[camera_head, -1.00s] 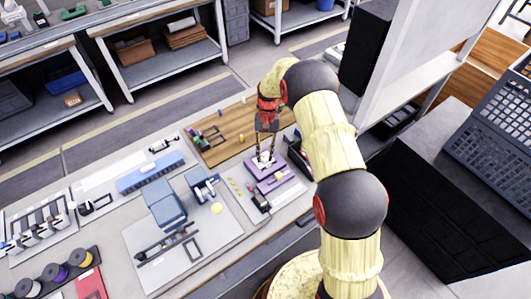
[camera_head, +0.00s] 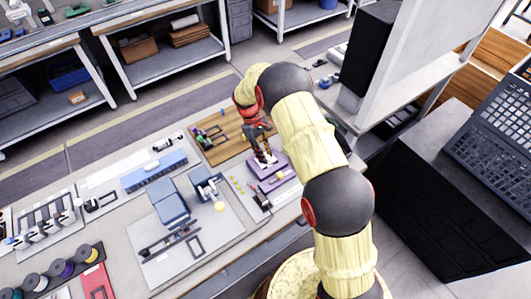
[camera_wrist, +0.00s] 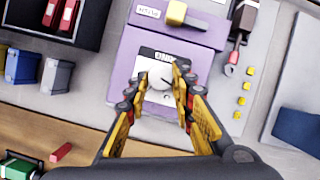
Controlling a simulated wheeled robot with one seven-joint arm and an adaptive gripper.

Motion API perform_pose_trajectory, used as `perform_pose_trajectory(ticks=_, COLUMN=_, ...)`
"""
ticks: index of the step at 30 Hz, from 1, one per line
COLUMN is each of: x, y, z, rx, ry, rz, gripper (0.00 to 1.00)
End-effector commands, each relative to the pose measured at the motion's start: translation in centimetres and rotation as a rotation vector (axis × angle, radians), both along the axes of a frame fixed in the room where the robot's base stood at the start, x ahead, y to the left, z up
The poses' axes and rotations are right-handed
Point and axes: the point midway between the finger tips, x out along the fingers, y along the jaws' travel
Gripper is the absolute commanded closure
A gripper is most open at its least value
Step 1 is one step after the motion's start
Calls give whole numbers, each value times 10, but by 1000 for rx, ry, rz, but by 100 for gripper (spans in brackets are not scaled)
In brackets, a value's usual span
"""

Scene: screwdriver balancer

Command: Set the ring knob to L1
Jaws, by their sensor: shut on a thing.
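The ring knob (camera_wrist: 160,84) is a pale round knob on a white plate with dark markings (camera_wrist: 150,57), set in a purple box (camera_wrist: 125,65). The markings are too blurred to read, so I cannot tell which position the knob points to. My gripper (camera_wrist: 162,77) is shut on the knob, one finger on each side. The fingers cover parts of the plate. In the head view, my gripper (camera_head: 265,160) reaches down at a slant onto the purple box (camera_head: 281,160), and the knob is too small to make out.
A yellow-topped part (camera_wrist: 176,13) sits on the purple surface above the plate. Small yellow blocks (camera_wrist: 245,101) lie to the right, near a red-and-black tool (camera_wrist: 233,57).

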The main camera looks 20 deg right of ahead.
Motion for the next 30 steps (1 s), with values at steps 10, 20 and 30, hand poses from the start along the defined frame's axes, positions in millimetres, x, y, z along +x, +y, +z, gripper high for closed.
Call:
perform_pose_trajectory(ticks=10, x=0, y=2, z=1, rx=0, ry=-2, rz=218, gripper=100)
perform_pose_trajectory(ticks=20, x=-1, y=2, z=0, rx=1, ry=-3, rz=298, gripper=100)
perform_pose_trajectory(ticks=30, x=-1, y=2, z=0, rx=1, ry=-2, rz=304, gripper=100)
